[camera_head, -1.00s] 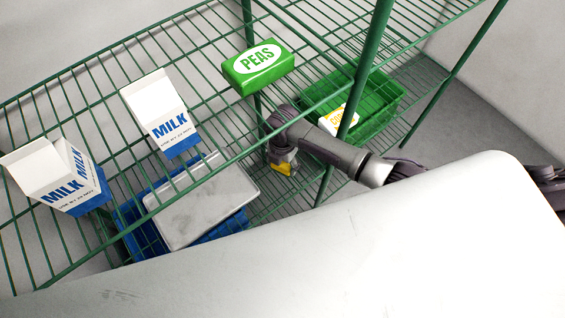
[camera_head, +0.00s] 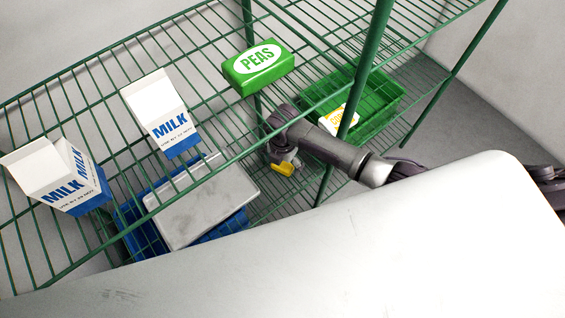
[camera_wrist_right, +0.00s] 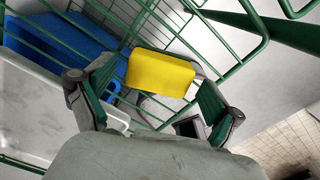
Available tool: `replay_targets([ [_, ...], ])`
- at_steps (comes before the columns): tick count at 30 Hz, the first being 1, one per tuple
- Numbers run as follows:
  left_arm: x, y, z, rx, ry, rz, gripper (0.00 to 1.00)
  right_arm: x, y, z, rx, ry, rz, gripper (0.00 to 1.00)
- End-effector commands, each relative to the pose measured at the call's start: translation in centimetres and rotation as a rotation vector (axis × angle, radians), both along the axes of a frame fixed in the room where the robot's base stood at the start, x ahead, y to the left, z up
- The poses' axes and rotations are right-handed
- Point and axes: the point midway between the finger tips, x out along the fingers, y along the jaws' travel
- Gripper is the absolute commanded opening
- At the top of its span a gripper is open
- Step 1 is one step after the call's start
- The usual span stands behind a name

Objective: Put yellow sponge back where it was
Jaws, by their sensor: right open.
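The yellow sponge (camera_wrist_right: 160,74) lies between the two spread fingers of my right gripper (camera_wrist_right: 157,84) in the right wrist view, with a visible gap to the right finger. In the head view the sponge (camera_head: 283,169) is a small yellow patch just below my right gripper (camera_head: 284,157), low beside the green wire rack (camera_head: 220,150). The gripper is open. Whether the sponge rests on the lower wire shelf (camera_head: 270,205) cannot be told. My left gripper is not in view.
Two milk cartons (camera_head: 160,115) and a green peas box (camera_head: 258,66) stand on the upper shelf. Below are a blue crate (camera_head: 135,215) with a grey lid-like slab (camera_head: 210,205), and a green basket (camera_head: 385,95) holding a yellow-and-white packet (camera_head: 338,120). A green post stands by my right arm.

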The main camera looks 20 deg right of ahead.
Motion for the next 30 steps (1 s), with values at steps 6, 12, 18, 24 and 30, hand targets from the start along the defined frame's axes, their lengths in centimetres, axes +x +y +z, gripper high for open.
replay_targets([
  [6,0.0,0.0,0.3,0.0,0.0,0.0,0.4,0.2,0.0,3.9,0.0,-0.006,0.002,0.93],
  [12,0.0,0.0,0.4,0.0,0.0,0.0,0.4,0.1,0.0,6.4,0.0,-0.003,0.001,0.93],
  [18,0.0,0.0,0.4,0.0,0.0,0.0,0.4,0.1,0.0,7.1,0.001,-0.001,0.001,0.93],
  [24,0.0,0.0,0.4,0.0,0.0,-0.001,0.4,0.1,0.0,7.0,0.001,-0.001,0.001,0.93],
  [30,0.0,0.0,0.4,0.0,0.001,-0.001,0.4,0.1,0.0,7.0,0.001,-0.001,0.001,0.93],
])
